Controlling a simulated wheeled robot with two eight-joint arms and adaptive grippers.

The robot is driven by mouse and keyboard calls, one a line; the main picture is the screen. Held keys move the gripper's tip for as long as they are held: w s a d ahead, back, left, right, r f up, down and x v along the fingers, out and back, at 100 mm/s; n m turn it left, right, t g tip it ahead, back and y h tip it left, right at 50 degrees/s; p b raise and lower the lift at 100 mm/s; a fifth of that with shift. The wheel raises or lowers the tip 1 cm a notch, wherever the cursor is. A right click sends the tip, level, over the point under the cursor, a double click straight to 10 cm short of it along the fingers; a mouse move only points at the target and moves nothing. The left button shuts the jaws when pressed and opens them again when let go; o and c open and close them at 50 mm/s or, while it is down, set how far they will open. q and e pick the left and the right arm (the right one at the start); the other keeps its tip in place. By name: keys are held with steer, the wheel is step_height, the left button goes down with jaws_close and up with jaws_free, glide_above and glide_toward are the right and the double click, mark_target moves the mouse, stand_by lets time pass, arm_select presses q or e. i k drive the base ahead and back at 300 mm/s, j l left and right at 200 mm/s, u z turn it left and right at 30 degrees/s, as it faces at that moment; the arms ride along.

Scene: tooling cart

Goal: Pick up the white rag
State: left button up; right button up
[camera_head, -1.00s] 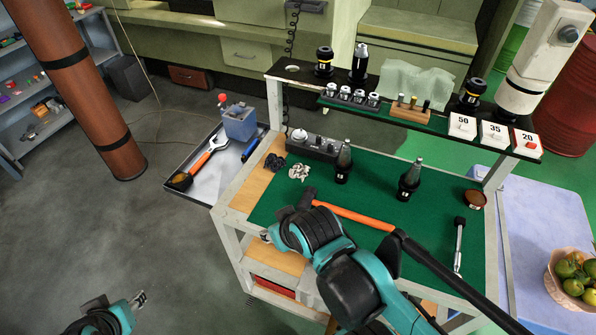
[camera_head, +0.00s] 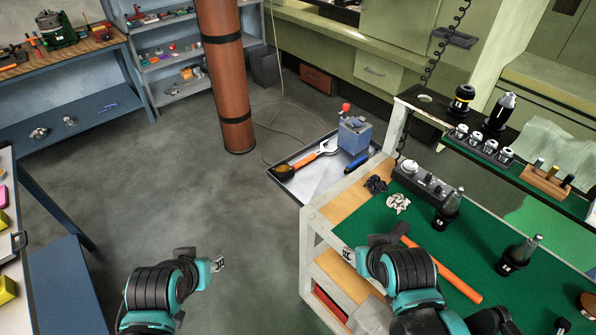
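The white rag (camera_head: 398,202) is a small crumpled bundle on the left end of the cart's green top (camera_head: 440,248). A similar dark crumpled rag (camera_head: 375,184) lies just behind it to the left. My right gripper (camera_head: 350,256) is at the cart's front left edge, in front of the rag and apart from it. My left gripper (camera_head: 217,263) is over the open floor, left of the cart. Both fingertips are too small to tell whether they are open or shut.
A hammer (camera_head: 442,265) with an orange handle lies beside my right gripper. A grey control box (camera_head: 424,184) and black tool holders (camera_head: 447,210) stand behind and right of the rag. Floor at left is clear.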

mark_target(400, 202)
steer(key=i+j+z, duration=0.75)
steer(key=k+j, duration=0.05)
steer(key=k, duration=0.05)
